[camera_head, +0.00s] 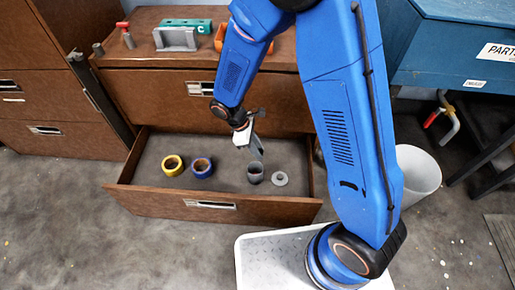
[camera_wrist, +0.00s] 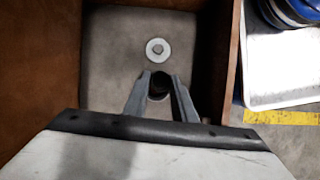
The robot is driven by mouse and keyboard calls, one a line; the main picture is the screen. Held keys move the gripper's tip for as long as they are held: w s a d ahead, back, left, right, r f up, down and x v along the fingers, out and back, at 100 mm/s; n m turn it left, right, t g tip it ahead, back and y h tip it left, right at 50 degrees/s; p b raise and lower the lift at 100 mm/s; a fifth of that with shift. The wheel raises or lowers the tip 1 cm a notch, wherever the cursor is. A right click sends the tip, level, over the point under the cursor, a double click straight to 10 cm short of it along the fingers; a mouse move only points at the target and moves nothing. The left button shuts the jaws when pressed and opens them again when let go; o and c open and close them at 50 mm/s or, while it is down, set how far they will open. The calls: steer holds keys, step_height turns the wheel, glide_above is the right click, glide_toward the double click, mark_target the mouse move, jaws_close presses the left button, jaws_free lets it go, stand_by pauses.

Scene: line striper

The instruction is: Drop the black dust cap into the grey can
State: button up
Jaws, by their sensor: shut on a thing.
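The black dust cap (camera_head: 255,173) is a short dark cylinder with an open, hollow top, in the pulled-out drawer. My gripper (camera_wrist: 159,80) is shut on it, with a finger on either side of the cap (camera_wrist: 159,91) in the wrist view. In the head view my gripper (camera_head: 257,158) reaches down to it from above. I cannot tell whether the cap still touches the drawer floor. The grey can (camera_head: 420,178) is a pale open bin on the floor at the right, partly hidden behind my arm.
Drawer walls surround my gripper. A blue cabinet (camera_head: 450,50) stands at the right.

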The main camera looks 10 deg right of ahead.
steer(key=shift+f, duration=2.35)
steer(key=o, duration=1.1)
steer(key=shift+r, duration=0.1)
steer(key=v, duration=1.7)
steer(key=shift+r, duration=0.15)
